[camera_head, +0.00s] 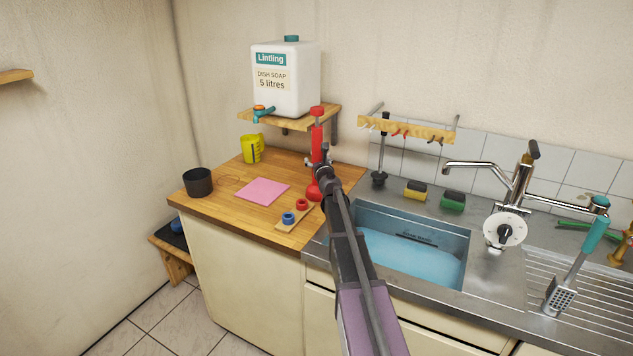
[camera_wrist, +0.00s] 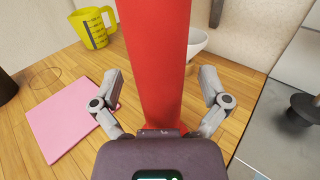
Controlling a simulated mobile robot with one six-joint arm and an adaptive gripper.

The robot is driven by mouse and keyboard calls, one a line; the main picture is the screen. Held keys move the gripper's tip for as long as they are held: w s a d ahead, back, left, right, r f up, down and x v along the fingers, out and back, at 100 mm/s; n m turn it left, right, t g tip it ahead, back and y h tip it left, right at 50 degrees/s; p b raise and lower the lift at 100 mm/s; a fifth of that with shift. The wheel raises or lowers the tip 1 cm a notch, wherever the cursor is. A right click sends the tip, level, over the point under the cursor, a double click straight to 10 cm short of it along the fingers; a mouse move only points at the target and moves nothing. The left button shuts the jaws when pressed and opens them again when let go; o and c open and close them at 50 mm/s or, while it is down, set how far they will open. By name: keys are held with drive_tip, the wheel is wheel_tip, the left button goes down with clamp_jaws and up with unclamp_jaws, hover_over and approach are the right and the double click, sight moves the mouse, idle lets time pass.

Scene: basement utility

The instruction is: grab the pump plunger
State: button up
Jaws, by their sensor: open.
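The red pump plunger (camera_head: 317,143) stands upright on the wooden counter, with a red knob on top and a wider red foot. My gripper (camera_head: 323,162) is at its lower body in the head view, hiding part of it. In the wrist view the red pump plunger (camera_wrist: 157,55) rises between the two grey fingers of my gripper (camera_wrist: 162,80). The fingers are open, one on each side, with visible gaps to the red body. Its bottom is hidden behind my gripper housing in the wrist view.
A shelf (camera_head: 270,119) with a soap canister (camera_head: 298,95) is just behind. A pink cloth (camera_head: 263,191), a yellow jug (camera_head: 251,149), a dark pot (camera_head: 198,181) and a small board with rings (camera_head: 288,223) lie left.

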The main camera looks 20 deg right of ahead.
sight(319, 152)
clamp_jaws()
idle(0.3)
drive_tip(key=shift+r, duration=0.1)
wheel_tip(319, 152, up, 3)
drive_tip(key=p, duration=0.3)
drive_tip(key=shift+r+p, duration=0.15)
drive_tip(key=shift+p, duration=0.15)
drive_tip(key=shift+s+d+r, duration=0.1)
drive_tip(key=shift+s+r, duration=0.1)
drive_tip(key=shift+s, duration=0.1)
drive_tip(key=s+d, duration=0.2)
drive_tip(key=s, duration=0.5)
drive_tip(key=s+d+r+p, duration=0.1)
drive_tip(key=s+d, duration=0.2)
drive_tip(key=s, duration=0.4)
drive_tip(key=shift+s, duration=0.25)
drive_tip(key=shift+d, duration=0.1)
